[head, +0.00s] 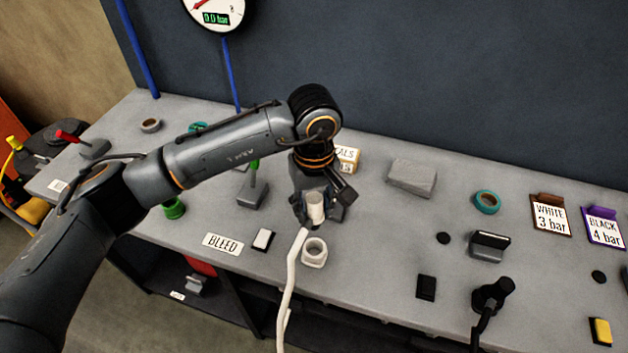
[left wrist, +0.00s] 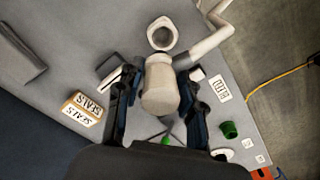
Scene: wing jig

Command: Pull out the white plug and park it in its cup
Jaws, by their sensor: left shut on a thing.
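The white plug (head: 316,207) is held between the fingers of my left gripper (head: 318,208), with its white hose running down over the bench's front edge. In the left wrist view, the plug (left wrist: 160,88) sits between the two dark fingers of my left gripper (left wrist: 157,85). An open white cup (head: 314,252) stands on the bench just below the plug in the head view, and also shows beyond the plug in the left wrist view (left wrist: 162,34). The plug is apart from the cup. Its exact height is hard to tell. My right gripper is not in view.
A BLEED label (head: 223,244) and a white-topped switch (head: 263,239) lie left of the cup. A black plug (head: 492,294) with its hose stands at right. A grey block (head: 412,177) and teal tape roll (head: 487,201) lie farther back. A gauge (head: 216,13) hangs behind.

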